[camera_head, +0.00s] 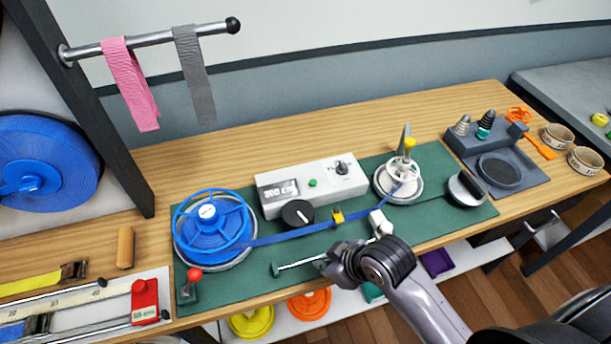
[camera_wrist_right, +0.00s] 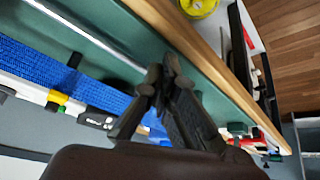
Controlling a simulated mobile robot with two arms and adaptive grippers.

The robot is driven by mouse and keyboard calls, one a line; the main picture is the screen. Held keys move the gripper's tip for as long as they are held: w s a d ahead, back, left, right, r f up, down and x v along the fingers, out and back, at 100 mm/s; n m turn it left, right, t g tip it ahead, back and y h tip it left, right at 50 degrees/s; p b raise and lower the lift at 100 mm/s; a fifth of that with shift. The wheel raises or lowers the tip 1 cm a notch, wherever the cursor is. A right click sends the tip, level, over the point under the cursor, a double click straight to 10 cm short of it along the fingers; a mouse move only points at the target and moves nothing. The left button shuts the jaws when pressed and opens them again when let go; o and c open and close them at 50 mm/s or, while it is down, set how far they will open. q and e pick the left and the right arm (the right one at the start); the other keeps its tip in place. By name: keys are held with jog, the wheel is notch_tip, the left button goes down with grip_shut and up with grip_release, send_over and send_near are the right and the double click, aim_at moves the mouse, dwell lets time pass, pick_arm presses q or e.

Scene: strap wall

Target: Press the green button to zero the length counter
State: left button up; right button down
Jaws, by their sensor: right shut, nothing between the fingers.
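The white counter box (camera_head: 335,172) stands on the green mat behind the blue strap. Its small green button (camera_head: 312,183) sits between a display (camera_head: 281,191) and a black knob (camera_head: 341,167). The display seems to read 300 cm, but it is small. My right gripper (camera_head: 325,264) is shut and empty over the front of the mat, in front of the strap and apart from the button. Its dark fingers (camera_wrist_right: 167,72) also show in the right wrist view, with the strap (camera_wrist_right: 35,65) beyond them. My left gripper is out of view.
A blue reel (camera_head: 211,228) stands left of the box, with a red-knobbed lever (camera_head: 195,274) in front. A black dial (camera_head: 297,214) and a yellow clip (camera_head: 337,216) lie between box and gripper. A white spool (camera_head: 400,178) stands right of the box.

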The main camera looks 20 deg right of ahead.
jog(key=w+a+r+n+y, duration=0.3)
jog(key=w+r+n, duration=0.35)
jog(key=w, duration=0.45)
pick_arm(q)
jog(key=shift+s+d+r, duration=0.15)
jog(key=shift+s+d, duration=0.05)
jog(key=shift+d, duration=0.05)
pick_arm(e)
jog(key=w+d+r+n+t, duration=0.1)
jog(key=w+d+r+n, duration=0.3)
jog(key=w+d+r, duration=0.2)
jog(key=w+r, duration=0.2)
jog(key=w, duration=0.2)
jog(key=shift+w+d+r, duration=0.15)
jog(key=shift+w+r, duration=0.05)
jog(key=shift+r, duration=0.15)
jog(key=b, duration=0.7)
send_over(312, 185)
jog(key=shift+t, duration=0.3)
notch_tip(312, 185, down, 7)
jog(key=shift+r, duration=0.1)
jog(key=shift+f+b, duration=0.4)
jog(key=shift+f, duration=0.55)
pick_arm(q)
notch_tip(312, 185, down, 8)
pick_arm(e)
jog(key=shift+f, duration=0.1)
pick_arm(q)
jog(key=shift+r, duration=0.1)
